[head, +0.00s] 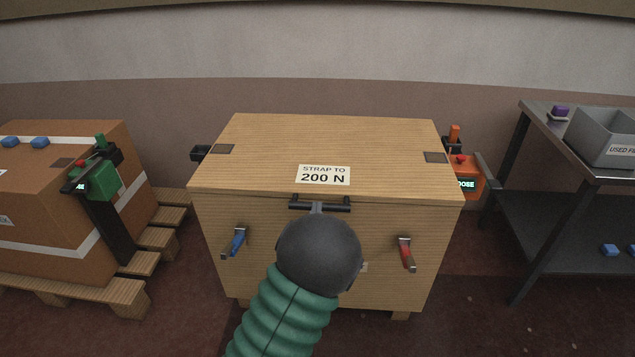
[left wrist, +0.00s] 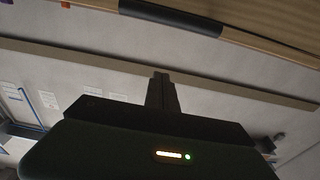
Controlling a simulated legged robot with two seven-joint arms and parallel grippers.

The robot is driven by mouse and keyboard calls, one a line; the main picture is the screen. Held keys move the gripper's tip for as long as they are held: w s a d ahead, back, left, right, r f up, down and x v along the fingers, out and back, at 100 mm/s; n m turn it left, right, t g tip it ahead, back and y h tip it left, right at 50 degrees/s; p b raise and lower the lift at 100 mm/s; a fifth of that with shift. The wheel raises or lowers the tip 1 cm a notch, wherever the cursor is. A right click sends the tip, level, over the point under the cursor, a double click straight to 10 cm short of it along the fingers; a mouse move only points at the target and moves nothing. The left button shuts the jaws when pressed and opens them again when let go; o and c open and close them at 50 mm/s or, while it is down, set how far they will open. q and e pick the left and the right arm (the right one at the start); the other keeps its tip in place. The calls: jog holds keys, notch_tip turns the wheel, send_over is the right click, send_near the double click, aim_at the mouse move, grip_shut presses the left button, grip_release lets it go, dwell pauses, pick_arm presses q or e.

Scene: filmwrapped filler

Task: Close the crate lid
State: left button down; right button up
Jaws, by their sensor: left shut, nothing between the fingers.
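The wooden crate (head: 385,225) stands in the middle of the head view. Its lid (head: 330,140) lies flat across the top and carries a "STRAP TO 200 N" label (head: 323,175). A dark bar handle (head: 335,204) sits at the lid's front edge. My left gripper (head: 317,206) is shut at the handle, with nothing held; whether it touches the handle I cannot tell. The round wrist hides part of the crate front. A blue-handled latch (head: 236,243) and a red-handled latch (head: 405,253) hang on the front. In the left wrist view the shut fingers (left wrist: 161,92) show below a dark bar.
A cardboard box (head: 60,200) on a pallet (head: 120,290) stands at left, with a green tool (head: 97,180) at its side. An orange device (head: 465,178) is at the crate's right side. A metal table (head: 550,135) with a grey bin (head: 605,135) stands at right.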

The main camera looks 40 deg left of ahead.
aim_at(316, 198)
pick_arm(q)
jog(key=b+x, duration=0.1)
jog(key=x, duration=0.4)
jog(key=b+x, duration=0.1)
jog(key=x, duration=0.3)
jog(key=shift+w+a+f, duration=0.15)
jog(key=shift+w+a, duration=0.05)
jog(key=shift+a, duration=0.3)
jog(key=f, duration=0.2)
jog(key=s+f+b, duration=0.1)
jog(key=f, duration=0.1)
pick_arm(e)
jog(key=f, duration=0.2)
jog(key=a+f, duration=0.1)
jog(key=shift+s, duration=0.3)
pick_arm(q)
jog(key=shift+d, duration=0.2)
pick_arm(e)
jog(key=shift+d, duration=0.1)
